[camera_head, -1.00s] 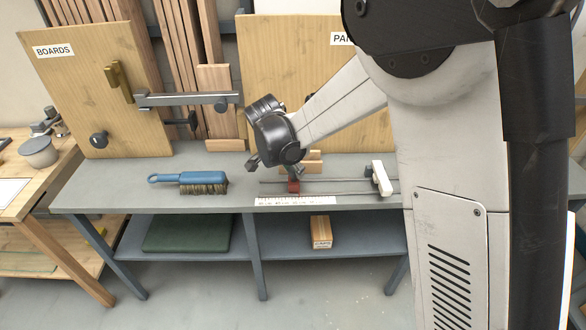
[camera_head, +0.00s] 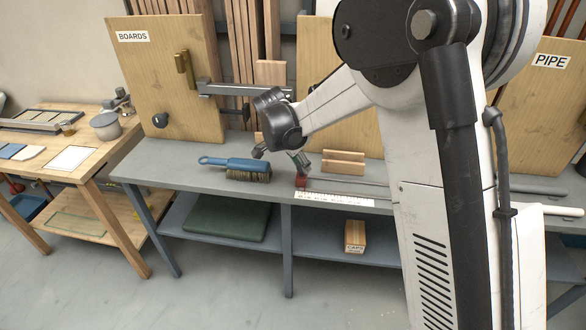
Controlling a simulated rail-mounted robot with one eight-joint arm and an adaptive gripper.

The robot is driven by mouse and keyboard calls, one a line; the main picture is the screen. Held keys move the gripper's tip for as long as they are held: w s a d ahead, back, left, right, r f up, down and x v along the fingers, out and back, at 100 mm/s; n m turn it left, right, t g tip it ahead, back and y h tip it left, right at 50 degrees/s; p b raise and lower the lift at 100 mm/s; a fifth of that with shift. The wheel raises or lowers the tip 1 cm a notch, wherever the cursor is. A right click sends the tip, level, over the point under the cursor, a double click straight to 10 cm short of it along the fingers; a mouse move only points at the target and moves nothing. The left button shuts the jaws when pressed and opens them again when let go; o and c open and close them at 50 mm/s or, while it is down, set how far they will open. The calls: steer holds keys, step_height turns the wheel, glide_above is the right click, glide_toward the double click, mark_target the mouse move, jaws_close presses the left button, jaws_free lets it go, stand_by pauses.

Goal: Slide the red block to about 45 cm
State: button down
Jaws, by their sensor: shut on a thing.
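The red block (camera_head: 301,182) is small and sits on the thin rails (camera_head: 350,184) on the grey bench. It is close to the left end of the white printed scale (camera_head: 335,199) along the bench's front edge. The scale's numbers are too small to read. My gripper (camera_head: 301,172) reaches down from the upper left and is shut on the red block. The fingertips are small here and partly blend with the block. The right part of the rails is hidden behind my arm.
A blue-handled brush (camera_head: 235,166) lies left of the block. Wooden pieces (camera_head: 343,161) stand just behind the rails. Boards and planks rise at the back. A green mat (camera_head: 226,220) and a wooden box (camera_head: 355,236) lie on the lower shelf.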

steer(key=shift+a, duration=0.2)
steer(key=c, duration=1.4)
jaws_free()
steer(key=shift+a, duration=0.15)
steer(key=shift+r, duration=0.15)
steer(key=v, duration=1.1)
steer(key=shift+s+r, duration=0.1)
steer(key=shift+r, duration=0.3)
